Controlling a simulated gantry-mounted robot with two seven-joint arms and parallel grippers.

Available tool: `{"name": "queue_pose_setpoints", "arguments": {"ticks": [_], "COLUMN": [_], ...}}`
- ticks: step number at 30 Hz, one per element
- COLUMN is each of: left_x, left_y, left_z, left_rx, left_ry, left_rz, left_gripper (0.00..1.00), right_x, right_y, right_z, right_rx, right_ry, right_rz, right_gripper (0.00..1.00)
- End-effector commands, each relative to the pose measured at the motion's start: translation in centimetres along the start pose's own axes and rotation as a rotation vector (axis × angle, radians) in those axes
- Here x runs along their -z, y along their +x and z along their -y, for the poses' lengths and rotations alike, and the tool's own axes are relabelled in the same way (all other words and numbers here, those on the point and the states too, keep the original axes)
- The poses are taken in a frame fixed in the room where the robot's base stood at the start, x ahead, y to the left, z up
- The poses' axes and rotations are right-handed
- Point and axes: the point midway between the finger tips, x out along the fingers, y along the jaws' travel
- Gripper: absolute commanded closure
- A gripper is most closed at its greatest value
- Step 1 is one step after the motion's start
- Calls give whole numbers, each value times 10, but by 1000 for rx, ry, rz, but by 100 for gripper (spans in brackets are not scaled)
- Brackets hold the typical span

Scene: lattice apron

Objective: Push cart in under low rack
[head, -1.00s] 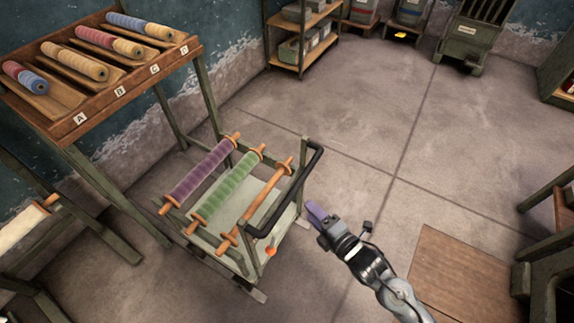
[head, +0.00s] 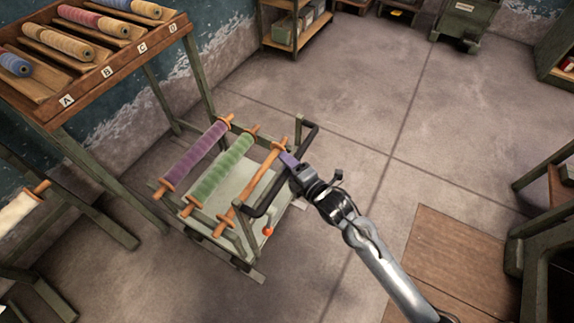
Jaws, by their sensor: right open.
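The cart (head: 232,244) stands on the floor with a purple roll (head: 194,158), a green roll (head: 220,171) and a bare wooden spindle (head: 250,190) across its top. Its black push handle (head: 262,207) is on the right side. The low rack (head: 127,78) stands behind and left of the cart, with a sloped top holding yarn cones above labels A to D. My right gripper (head: 288,160) is open, with its purple fingertips at the cart's handle. I cannot tell whether they touch it. My left gripper does not show.
A shelf with bins (head: 297,28) stands at the back wall. A wooden floor panel (head: 455,258) lies at the lower right beside a bench (head: 545,190). A stand with a cream roll (head: 20,210) is at the left edge. The middle floor is clear.

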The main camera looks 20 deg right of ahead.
Motion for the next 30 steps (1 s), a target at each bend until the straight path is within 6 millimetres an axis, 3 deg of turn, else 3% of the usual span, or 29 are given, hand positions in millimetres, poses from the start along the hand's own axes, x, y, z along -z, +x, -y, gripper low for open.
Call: {"name": "queue_pose_setpoints", "arguments": {"ticks": [12,22,30], "left_x": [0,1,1], "left_y": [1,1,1], "left_z": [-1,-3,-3], "left_rx": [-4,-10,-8], "left_ry": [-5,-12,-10], "left_rz": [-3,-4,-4], "left_gripper": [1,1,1], "right_x": [0,0,0], "right_y": [7,7,7], "right_z": [0,0,0], "right_rx": [0,0,0], "right_ry": [0,0,0], "right_rz": [-1,0,0], "right_gripper": [52,100,100]}}
